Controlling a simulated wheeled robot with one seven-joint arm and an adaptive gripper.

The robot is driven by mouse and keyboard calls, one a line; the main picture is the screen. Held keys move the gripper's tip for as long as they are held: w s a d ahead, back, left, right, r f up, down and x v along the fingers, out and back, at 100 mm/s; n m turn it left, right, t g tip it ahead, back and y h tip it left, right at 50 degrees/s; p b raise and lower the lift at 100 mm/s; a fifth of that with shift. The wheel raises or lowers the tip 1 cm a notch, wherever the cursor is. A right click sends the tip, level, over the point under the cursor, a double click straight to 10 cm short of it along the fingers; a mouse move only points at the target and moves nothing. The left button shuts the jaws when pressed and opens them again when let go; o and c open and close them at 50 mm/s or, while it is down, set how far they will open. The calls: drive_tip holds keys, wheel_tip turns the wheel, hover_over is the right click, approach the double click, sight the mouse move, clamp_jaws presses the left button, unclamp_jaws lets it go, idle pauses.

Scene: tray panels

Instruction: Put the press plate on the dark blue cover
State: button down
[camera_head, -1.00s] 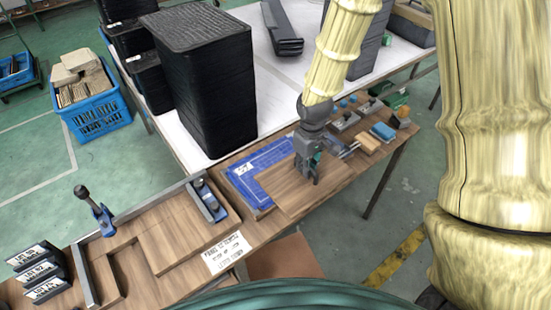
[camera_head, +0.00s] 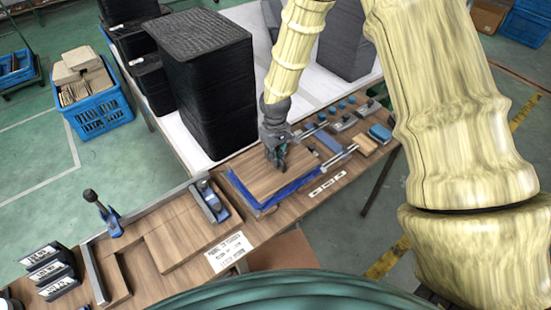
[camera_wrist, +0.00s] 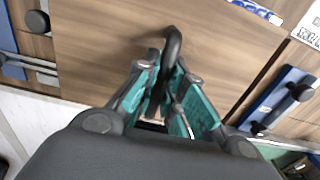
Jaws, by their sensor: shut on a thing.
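The press plate (camera_head: 258,174) is a flat wooden board with a dark curved handle. My gripper (camera_head: 277,162) is shut on that handle. In the wrist view the handle (camera_wrist: 173,42) stands between the fingers of my gripper (camera_wrist: 165,95), and the plate (camera_wrist: 105,50) fills much of the picture. The dark blue cover (camera_head: 290,190) lies under the plate, mostly hidden. Its blue shows along the plate's left and front edges. I cannot tell whether the plate touches the cover or hangs just above it.
A tall black stack (camera_head: 205,80) stands behind left. Blue-and-metal clamps, one at the left (camera_head: 208,200), and small blocks (camera_head: 365,145) at the right lie near the cover. A wooden frame (camera_head: 120,265) and dark label holders (camera_head: 48,270) are at the left.

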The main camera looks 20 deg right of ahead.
drive_tip(key=shift+f+p, duration=0.4)
drive_tip(key=shift+f, duration=0.75)
drive_tip(key=c, duration=1.5)
unclamp_jaws()
drive_tip(key=shift+f, duration=0.1)
drive_tip(key=shift+r, duration=0.2)
drive_tip(key=shift+r+b, duration=2.05)
drive_tip(key=shift+r, duration=3.9)
